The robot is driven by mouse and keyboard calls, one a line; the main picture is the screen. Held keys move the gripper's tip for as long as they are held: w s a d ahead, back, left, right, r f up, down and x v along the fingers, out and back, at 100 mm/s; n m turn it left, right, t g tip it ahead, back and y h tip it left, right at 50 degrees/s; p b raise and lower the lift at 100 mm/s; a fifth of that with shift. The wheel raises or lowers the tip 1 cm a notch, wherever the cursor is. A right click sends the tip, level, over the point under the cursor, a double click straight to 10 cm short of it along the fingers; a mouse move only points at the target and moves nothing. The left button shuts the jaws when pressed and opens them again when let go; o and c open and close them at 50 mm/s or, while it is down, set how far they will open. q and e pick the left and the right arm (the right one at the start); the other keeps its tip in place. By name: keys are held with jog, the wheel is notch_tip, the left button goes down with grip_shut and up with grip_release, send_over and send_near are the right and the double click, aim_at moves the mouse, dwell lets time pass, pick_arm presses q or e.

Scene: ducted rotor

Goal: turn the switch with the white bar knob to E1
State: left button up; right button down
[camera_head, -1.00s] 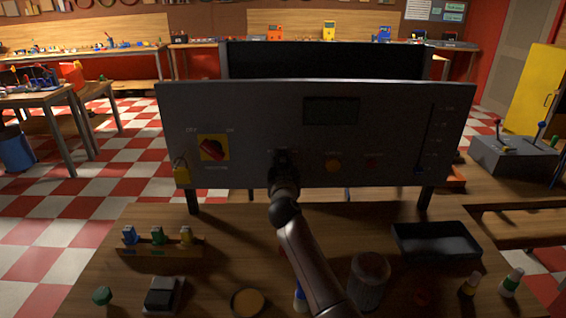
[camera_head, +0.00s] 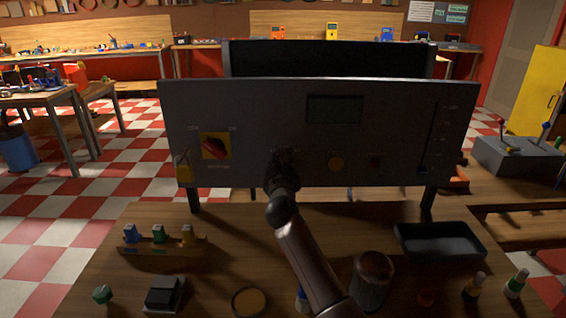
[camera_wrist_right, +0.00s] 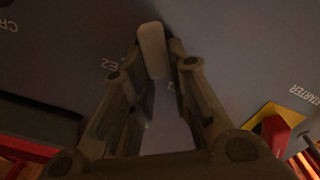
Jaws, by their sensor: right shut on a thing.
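The grey upright panel (camera_head: 260,105) stands at the back of the bench in the head view. My right gripper (camera_head: 284,157) is at the panel's lower middle and hides the switch there. In the right wrist view, the white bar knob (camera_wrist_right: 152,48) sits between the fingertips of my right gripper (camera_wrist_right: 157,62), which is shut on it. I cannot tell exactly which label the knob points to. My left gripper is not in view.
A red rotary switch (camera_head: 215,147) on a yellow plate is left on the panel. A black tray (camera_head: 440,243), a dark jar (camera_head: 371,280) and small bottles stand on the bench.

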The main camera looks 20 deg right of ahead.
jog(key=shift+a+f+n, duration=0.15)
jog(key=shift+f+n, duration=0.05)
jog(key=shift+n, duration=0.8)
jog(key=c, duration=1.4)
grip_release()
jog(key=shift+o, duration=0.2)
jog(key=v, duration=1.2)
jog(key=shift+r, duration=0.15)
